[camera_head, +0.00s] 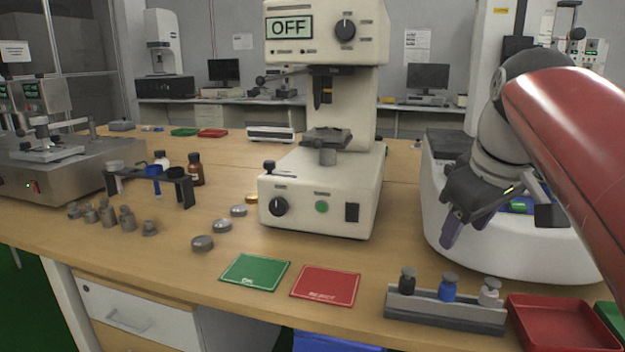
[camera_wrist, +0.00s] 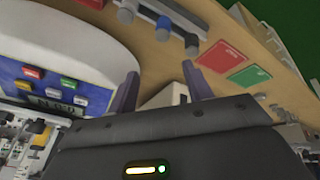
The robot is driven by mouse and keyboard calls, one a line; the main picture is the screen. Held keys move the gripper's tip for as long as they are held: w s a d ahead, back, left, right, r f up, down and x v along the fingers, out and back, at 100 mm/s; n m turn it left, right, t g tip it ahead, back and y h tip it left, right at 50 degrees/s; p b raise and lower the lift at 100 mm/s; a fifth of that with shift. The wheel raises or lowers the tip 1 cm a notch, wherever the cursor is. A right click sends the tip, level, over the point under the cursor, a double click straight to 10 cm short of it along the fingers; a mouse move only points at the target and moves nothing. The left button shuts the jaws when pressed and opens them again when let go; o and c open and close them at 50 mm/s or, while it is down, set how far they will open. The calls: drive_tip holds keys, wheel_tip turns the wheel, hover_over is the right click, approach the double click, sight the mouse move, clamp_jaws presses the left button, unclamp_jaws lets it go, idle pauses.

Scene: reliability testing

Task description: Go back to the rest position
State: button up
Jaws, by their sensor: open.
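My gripper (camera_head: 456,222) hangs at the right in the head view, at the end of my red and grey arm. It is in front of and over the rounded white machine (camera_head: 480,240). In the wrist view my gripper (camera_wrist: 160,88) shows two purple-grey fingers spread apart with nothing held between them. The white machine also fills the left of the wrist view (camera_wrist: 90,55), with its coloured buttons and a small display. In the head view my gripper and forearm hide part of this machine.
A hardness tester (camera_head: 320,190) reading OFF stands mid-bench. A green mat (camera_head: 254,272), a red mat (camera_head: 325,287), a grey rack (camera_head: 445,311) with three black, blue and grey-topped pieces and a red tray (camera_head: 555,325) line the front edge. Small metal samples lie at left.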

drive_tip(key=s+a+f+m, duration=0.1)
drive_tip(key=s+a+f, duration=0.1)
drive_tip(key=s+f, duration=0.2)
drive_tip(key=s+a+f+m, duration=0.2)
drive_tip(key=s+f, duration=0.2)
drive_tip(key=f, duration=0.6)
drive_tip(key=s+a+f+m+t, duration=0.1)
drive_tip(key=s+a+f+m, duration=0.1)
drive_tip(key=s+f, duration=0.2)
wheel_tip(320, 180, down, 4)
drive_tip(key=shift+s+r, duration=0.15)
drive_tip(key=shift+s, duration=0.05)
drive_tip(key=shift+a, duration=0.1)
